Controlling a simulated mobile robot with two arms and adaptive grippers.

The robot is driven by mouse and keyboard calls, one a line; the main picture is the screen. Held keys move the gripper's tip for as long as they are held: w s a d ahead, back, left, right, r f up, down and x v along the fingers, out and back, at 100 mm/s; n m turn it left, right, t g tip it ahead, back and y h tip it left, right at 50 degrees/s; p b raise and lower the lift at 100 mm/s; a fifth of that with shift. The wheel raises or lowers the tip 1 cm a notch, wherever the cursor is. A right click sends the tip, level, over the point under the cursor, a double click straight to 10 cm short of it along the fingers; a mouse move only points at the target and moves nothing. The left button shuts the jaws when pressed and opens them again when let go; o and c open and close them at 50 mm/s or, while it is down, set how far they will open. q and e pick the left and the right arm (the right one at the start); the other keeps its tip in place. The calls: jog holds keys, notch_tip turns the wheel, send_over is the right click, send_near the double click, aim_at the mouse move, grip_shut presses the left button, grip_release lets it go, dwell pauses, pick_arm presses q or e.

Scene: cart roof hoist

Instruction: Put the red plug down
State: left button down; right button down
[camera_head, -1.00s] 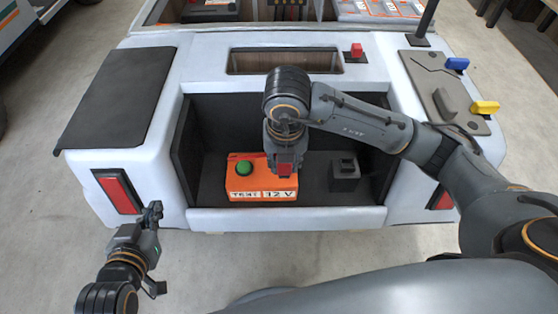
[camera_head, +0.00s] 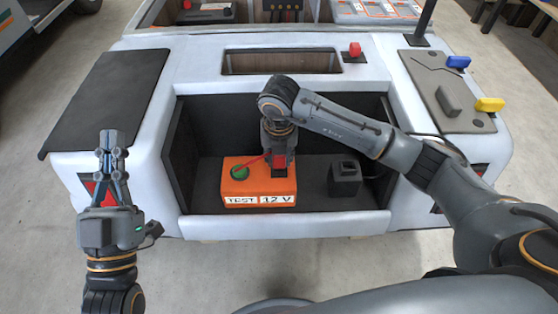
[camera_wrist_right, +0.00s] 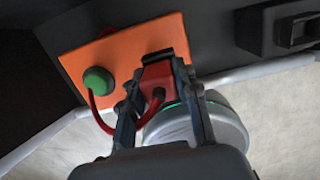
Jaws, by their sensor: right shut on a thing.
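My right gripper (camera_wrist_right: 152,95) is shut on the red plug (camera_wrist_right: 157,80). In the head view the red plug (camera_head: 280,161) shows below that gripper (camera_head: 279,152), over the right part of the orange box (camera_head: 240,189) marked "TEST 12 V". A red cable (camera_wrist_right: 93,108) runs from the plug to a green round knob (camera_wrist_right: 97,80) on the box. A dark piece (camera_wrist_right: 165,55) lies beside the plug; whether the plug touches the box is unclear.
The box sits in a dark open bay (camera_head: 315,198) of the white cart. A black block (camera_head: 344,178) stands to its right. A red switch (camera_head: 354,49), a blue handle (camera_head: 458,62) and a yellow handle (camera_head: 489,104) are on top. Bare floor lies in front.

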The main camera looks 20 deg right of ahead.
pick_arm(q)
jog(key=shift+s+r+t, duration=0.5)
jog(key=shift+r, duration=0.2)
pick_arm(e)
jog(key=shift+f, duration=0.4)
jog(key=shift+s+f+b, duration=0.1)
jog(key=shift+f+b, duration=0.2)
jog(key=shift+f, duration=0.1)
jog(key=c, duration=1.1)
grip_release()
jog(key=shift+o, duration=0.6)
pick_arm(q)
jog(key=shift+s+a+r+t+h, duration=0.1)
jog(key=shift+s+r+t+h, duration=0.45)
jog(key=shift+r, duration=0.15)
pick_arm(e)
jog(key=shift+r, duration=0.1)
